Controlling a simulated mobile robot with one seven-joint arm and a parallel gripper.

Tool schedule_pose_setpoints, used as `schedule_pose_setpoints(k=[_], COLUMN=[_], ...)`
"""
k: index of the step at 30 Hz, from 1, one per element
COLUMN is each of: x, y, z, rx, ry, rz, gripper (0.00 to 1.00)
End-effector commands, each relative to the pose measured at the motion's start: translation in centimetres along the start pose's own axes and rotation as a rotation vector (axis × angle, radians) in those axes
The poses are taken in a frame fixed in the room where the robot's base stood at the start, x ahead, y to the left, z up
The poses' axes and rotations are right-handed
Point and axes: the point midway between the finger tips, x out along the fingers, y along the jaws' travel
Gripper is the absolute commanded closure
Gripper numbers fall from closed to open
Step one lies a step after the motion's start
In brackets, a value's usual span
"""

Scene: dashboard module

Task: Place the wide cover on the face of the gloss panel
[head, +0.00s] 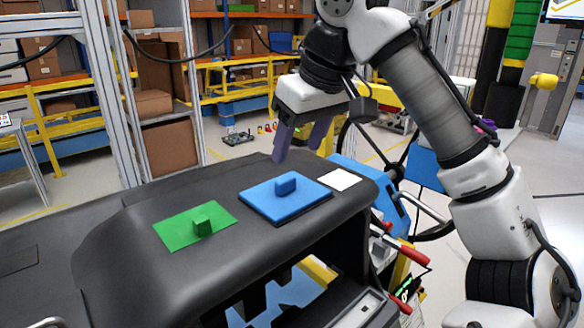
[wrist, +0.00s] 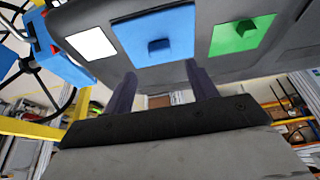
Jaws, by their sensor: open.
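On the dark dashboard (head: 130,235) lies a blue square cover (head: 265,202) with a blue block-shaped knob; it looks like the wide cover. To its left is a smaller green square (head: 178,236) with a green knob. To its right is a flat, plain white square (head: 340,180). I cannot tell which surface is the gloss panel. My gripper (head: 298,152) is open and empty, above and behind the blue cover, touching nothing. In the wrist view the blue cover (wrist: 135,35) is beyond the fingers, the white square (wrist: 92,44) left, the green one (wrist: 226,40) right.
The dashboard has a dark opening below its front edge. A steering wheel (head: 392,172) and red-handled levers (head: 415,256) are at its right end. Shelves with boxes (head: 170,142) and yellow rails stand behind. Space above the dashboard is clear apart from my arm.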

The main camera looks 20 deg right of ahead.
Motion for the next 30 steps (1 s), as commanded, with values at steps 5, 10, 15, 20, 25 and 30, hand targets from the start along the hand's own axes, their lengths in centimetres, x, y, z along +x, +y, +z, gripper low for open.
schedule_pose_setpoints(k=[5, 10, 15, 20, 25, 30], x=[-2.9, -4.4, -4.8, -4.8, -4.8, -4.8], y=[0.0, 0.0, 0.0, 0.0, 0.0, 0.0], z=[0.0, 0.0, 0.0, 0.0, 0.0, 0.0], rx=[0.002, 0.001, 0.0, 0.0, 0.0, 0.0], ry=[0.0, 0.0, 0.001, 0.001, 0.001, 0.001], rz=[0.003, 0.001, 0.0, 0.0, 0.0, 0.0], gripper=[0.43, 0.43, 0.43, 0.43, 0.43, 0.43])
